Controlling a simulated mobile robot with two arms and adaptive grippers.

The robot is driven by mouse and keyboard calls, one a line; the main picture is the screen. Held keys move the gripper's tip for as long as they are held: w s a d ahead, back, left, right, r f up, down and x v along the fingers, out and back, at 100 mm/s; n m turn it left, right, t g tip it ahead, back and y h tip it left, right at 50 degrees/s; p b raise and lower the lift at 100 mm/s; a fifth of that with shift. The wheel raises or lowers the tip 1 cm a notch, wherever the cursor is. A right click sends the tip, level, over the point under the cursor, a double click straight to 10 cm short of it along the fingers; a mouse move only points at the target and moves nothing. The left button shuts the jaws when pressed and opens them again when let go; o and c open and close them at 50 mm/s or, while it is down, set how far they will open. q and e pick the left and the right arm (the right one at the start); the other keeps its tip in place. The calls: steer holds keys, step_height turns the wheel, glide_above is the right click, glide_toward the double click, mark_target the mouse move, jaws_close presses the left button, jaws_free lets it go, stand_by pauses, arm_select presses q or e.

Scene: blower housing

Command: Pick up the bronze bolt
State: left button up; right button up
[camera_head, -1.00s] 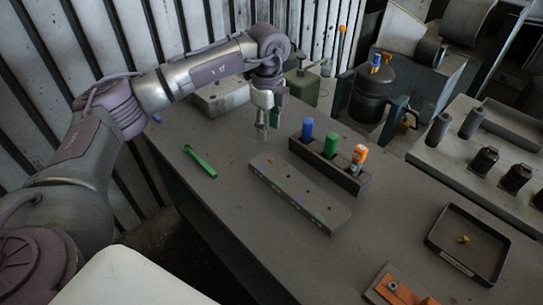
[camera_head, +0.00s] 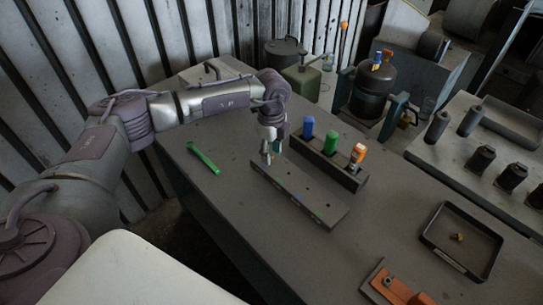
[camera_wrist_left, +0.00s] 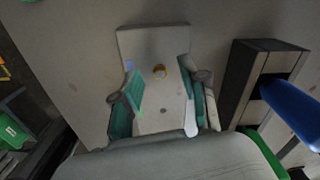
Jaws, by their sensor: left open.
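A small bronze-gold bolt head (camera_wrist_left: 160,71) shows in the left wrist view, seated in the grey drilled block (camera_wrist_left: 152,40). In the head view the block (camera_head: 318,203) lies on the table, and the seated bolt cannot be made out there. My left gripper (camera_head: 268,157) is over the far left end of the block. In the left wrist view its teal fingers (camera_wrist_left: 162,103) are open and empty, spread on either side of the block, with the bolt in line between them. Another small bronze-coloured piece (camera_head: 457,237) lies in the black tray (camera_head: 427,240). My right gripper is not seen.
A dark rack (camera_head: 348,178) with blue, green and orange-handled tools stands right beside the block. A green tool (camera_head: 203,160) lies to the left. An orange fixture (camera_head: 393,287) is at the front. The table between block and tray is clear.

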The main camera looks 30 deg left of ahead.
arm_select(q)
steer(key=shift+f, duration=0.25)
stand_by(0.3)
jaws_close()
